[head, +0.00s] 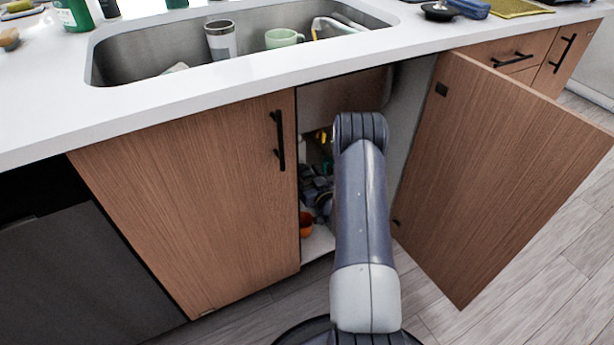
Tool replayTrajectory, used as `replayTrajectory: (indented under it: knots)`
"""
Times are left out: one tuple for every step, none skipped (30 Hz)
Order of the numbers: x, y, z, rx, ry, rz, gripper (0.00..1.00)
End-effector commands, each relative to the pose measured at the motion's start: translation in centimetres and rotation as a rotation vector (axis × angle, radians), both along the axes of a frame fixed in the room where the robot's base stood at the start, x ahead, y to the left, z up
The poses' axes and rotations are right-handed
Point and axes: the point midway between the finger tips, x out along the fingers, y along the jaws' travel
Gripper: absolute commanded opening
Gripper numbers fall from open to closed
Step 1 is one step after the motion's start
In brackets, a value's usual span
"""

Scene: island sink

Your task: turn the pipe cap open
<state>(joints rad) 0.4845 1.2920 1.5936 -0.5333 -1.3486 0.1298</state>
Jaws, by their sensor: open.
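My arm reaches into the open right side of the cabinet under the sink. My gripper is not clearly in view, as my own arm blocks the sight of it. I cannot make out the pipe cap. Small dark and bluish shapes (318,188) show in the shaded gap left of my arm, and I cannot tell what they are. A small yellow thing (322,136) shows higher up in the gap.
The right cabinet door (500,165) stands wide open, right of my arm. The left door (190,195) is shut. An orange container (306,223) sits low inside the cabinet. Above are the white counter (150,120) and the sink (130,62) with a tumbler (221,42) and green mug (283,39).

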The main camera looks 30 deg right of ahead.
Motion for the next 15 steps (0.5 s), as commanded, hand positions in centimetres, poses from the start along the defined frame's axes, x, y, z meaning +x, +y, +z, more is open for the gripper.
replayTrajectory:
  knots:
    - [0.02,0.0,0.02,0.0,0.0,0.0,0.58]
    - [0.02,-0.01,0.02,0.0,0.0,0.0,0.58]
    - [0.01,-0.01,0.03,0.0,0.0,0.0,0.58]
    - [0.01,-0.01,0.03,0.0,0.0,0.0,0.58]
    - [0.0,-0.01,0.03,0.0,0.0,0.0,0.58]
    - [0.0,-0.01,0.03,0.0,0.0,0.0,0.56]
    - [-0.01,-0.01,0.03,0.0,0.0,0.0,0.53]
    - [-0.01,-0.01,0.03,0.0,0.0,0.0,0.51]
    - [-0.01,-0.01,0.03,-0.001,0.0,0.0,0.48]
    - [-0.01,-0.01,0.03,-0.001,0.0,0.0,0.45]
    - [-0.01,-0.01,0.03,-0.001,0.0,0.0,0.43]
    - [-0.01,-0.01,0.03,-0.001,0.0,0.0,0.39]
    - [-0.02,-0.01,0.03,-0.001,0.0,0.0,0.37]
    - [-0.02,-0.01,0.03,-0.001,0.0,0.0,0.34]
    - [-0.02,-0.01,0.03,-0.001,0.0,0.0,0.31]
